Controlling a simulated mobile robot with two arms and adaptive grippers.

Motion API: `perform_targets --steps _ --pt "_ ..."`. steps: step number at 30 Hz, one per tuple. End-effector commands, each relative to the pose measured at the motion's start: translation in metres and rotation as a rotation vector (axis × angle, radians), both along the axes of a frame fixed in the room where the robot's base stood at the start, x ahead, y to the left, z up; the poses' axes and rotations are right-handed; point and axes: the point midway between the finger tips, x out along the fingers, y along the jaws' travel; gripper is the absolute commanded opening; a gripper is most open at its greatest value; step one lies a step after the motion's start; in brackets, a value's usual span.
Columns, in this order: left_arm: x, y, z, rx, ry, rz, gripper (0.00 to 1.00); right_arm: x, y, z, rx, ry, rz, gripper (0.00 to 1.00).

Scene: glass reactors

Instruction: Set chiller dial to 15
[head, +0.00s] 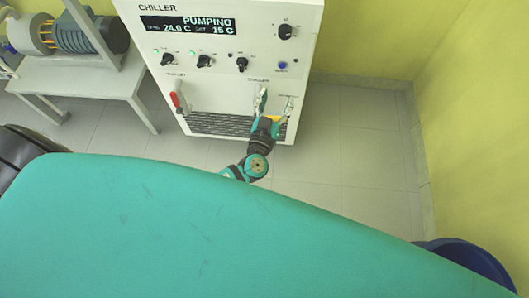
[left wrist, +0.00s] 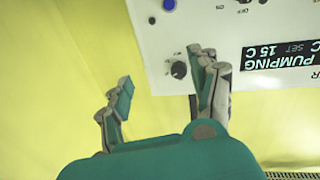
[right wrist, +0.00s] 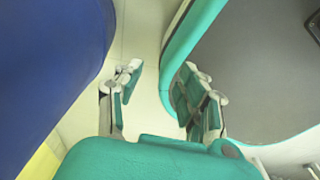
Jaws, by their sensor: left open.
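The white chiller (head: 220,100) stands at the top of the head view. Its display (head: 188,25) reads PUMPING, 24.0 C and SET 15 C. The black chiller dial (head: 287,31) is at the panel's upper right; it also shows upside down in the left wrist view (left wrist: 178,70). My left gripper (head: 275,102) is open and empty in front of the chiller's lower right, apart from the dial. My right gripper (right wrist: 160,88) is open and empty, away from the chiller.
Several black knobs (head: 204,61) and a red-handled valve (head: 179,98) are on the chiller front. A white table (head: 90,80) with a motor (head: 85,33) stands left. A blue bin (head: 465,262) is at lower right. Yellow walls stand behind and right; tiled floor lies clear between.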

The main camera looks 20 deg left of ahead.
Motion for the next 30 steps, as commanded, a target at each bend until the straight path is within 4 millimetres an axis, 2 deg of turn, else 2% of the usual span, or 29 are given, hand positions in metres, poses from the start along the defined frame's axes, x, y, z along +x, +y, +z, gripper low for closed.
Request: perform_targets --steps 1,14,24,30 --pt "-0.003 0.0 -0.013 0.013 0.02 -0.017 0.62 0.0 0.0 0.0 0.0 0.0 0.0 0.39" --pt "-0.03 -0.003 -0.095 0.075 0.17 -0.145 0.62 0.0 0.0 0.001 0.0 0.0 0.0 0.39" --pt "-0.059 -0.002 -0.151 0.103 0.305 -0.216 0.62 0.0 0.0 0.001 0.0 0.0 0.0 0.39" --pt "-0.075 0.001 -0.178 0.113 0.375 -0.244 0.62 0.0 0.0 0.001 0.0 0.0 0.0 0.39"
